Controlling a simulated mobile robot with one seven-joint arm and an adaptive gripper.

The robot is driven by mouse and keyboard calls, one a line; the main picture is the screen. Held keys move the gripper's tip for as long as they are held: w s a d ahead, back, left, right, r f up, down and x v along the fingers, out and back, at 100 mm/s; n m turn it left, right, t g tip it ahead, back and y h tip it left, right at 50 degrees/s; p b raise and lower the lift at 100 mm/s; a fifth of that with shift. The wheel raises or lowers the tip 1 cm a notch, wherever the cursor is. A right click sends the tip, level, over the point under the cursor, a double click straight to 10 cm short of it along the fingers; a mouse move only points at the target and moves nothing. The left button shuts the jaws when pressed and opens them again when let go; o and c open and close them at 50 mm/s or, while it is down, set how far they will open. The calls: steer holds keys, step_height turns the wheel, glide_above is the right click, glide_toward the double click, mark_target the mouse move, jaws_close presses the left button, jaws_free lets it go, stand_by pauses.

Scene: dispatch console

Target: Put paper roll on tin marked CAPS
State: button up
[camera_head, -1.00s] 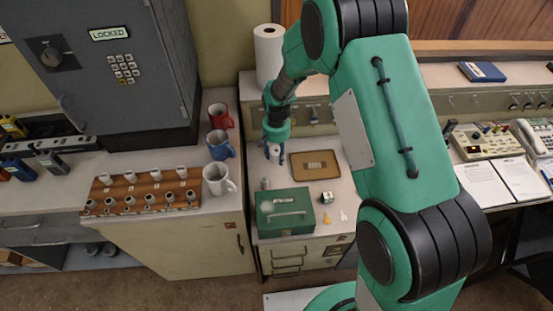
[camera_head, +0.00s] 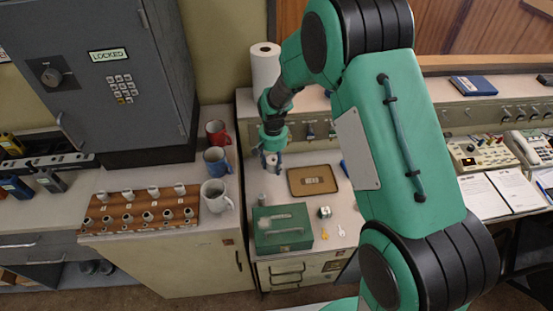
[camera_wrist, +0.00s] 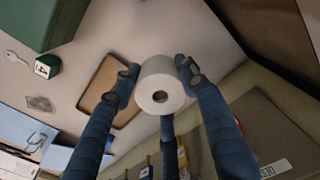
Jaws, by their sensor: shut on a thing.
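My gripper (camera_wrist: 158,75) is shut on a small white paper roll (camera_wrist: 162,92), its hollow end facing the wrist camera. In the head view my gripper (camera_head: 272,160) holds the roll above the counter, left of a flat brown-rimmed tray (camera_head: 313,180). The tray also shows in the wrist view (camera_wrist: 90,100), partly behind the fingers. I cannot read CAPS on anything. A green box with a handle (camera_head: 283,241) stands nearer the front, with a small grey cylinder (camera_head: 262,200) behind it and a small green-and-white cube (camera_head: 325,212) to its right.
A tall white roll (camera_head: 265,68) stands behind my arm. Red, blue and white mugs (camera_head: 217,194) line the cabinet at left, by a wooden rack (camera_head: 140,210). Keys (camera_head: 341,231) lie right of the green box. Papers (camera_head: 517,190) and a telephone (camera_head: 530,147) are at right.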

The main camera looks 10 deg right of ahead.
steer(key=shift+r, duration=0.1)
steer(key=w+d+r+p, duration=0.4)
steer(key=d+r+p, duration=0.6)
steer(key=d+r, duration=0.3)
steer(key=w+d+r+m+p, duration=0.1)
steer(key=w+d+r+p, duration=0.4)
steer(key=d+r+p, duration=0.6)
step_height(320, 180, up, 3)
steer(key=shift+d+r+m, duration=0.1)
steer(key=shift+d+m, duration=0.2)
steer(key=shift+d, duration=0.8)
steer(key=shift+w+d+f+p, duration=0.25)
steer(key=shift+w+d+p, duration=0.25)
steer(key=shift+w, duration=2.1)
steer(key=shift+w+d+f+p, duration=0.25)
steer(key=shift+w+d+p, duration=0.25)
steer(key=shift+w, duration=2.15)
steer(key=shift+w+d+f+p, duration=0.3)
steer(key=shift+w+p, duration=0.35)
steer(key=shift+w, duration=1.95)
steer(key=shift+f+p, duration=0.5)
steer(key=shift+f, duration=1.25)
steer(key=shift+f, duration=0.15)
